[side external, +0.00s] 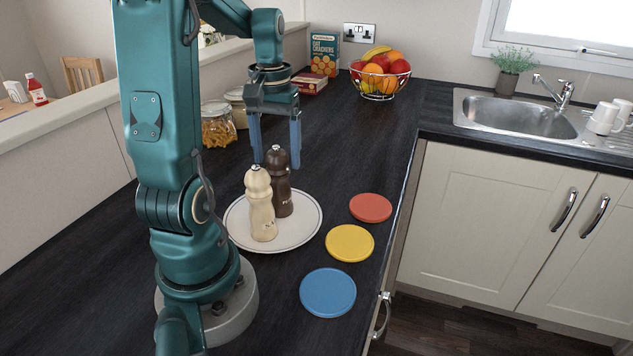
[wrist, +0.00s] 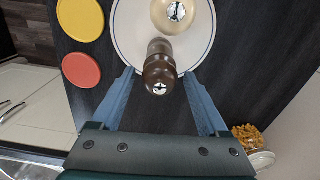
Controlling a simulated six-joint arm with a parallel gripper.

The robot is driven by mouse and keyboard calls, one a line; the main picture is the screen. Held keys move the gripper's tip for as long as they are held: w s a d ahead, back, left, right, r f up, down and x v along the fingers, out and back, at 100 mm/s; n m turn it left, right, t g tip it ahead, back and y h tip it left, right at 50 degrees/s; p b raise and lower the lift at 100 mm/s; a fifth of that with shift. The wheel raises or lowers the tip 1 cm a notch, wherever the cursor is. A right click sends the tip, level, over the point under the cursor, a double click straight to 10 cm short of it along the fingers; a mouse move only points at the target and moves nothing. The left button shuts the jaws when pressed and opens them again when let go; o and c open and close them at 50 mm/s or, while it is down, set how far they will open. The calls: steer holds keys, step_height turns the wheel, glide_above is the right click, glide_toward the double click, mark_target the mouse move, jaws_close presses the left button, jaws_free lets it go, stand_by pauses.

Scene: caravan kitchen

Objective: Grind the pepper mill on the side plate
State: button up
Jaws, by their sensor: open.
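A dark brown mill (side external: 279,182) and a cream mill (side external: 260,205) stand upright side by side on a white side plate (side external: 309,222) with a dark rim line. The brown mill is behind the cream one. I cannot read their small letters, so I cannot tell which is for pepper. My gripper (side external: 274,150) is open and points down above the brown mill. In the wrist view, the brown mill's top (wrist: 159,76) lies between my two fingertips, with a gap on each side. The cream mill (wrist: 173,14) is farther off, at the top edge.
Red (side external: 370,207), yellow (side external: 349,243) and blue (side external: 328,293) discs lie right of the plate, near the counter edge. Glass jars (side external: 217,126) stand left behind the gripper. A fruit bowl (side external: 380,83) and cracker box (side external: 325,54) stand at the back.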

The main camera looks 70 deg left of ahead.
steer(key=c, duration=1.1)
steer(key=n, duration=1.3)
steer(key=shift+f, duration=0.1)
steer(key=n, duration=0.5)
steer(key=shift+n, duration=0.3)
steer(key=n, duration=0.6)
steer(key=shift+n, duration=0.3)
steer(key=shift+r, duration=0.2)
steer(key=o, duration=1.1)
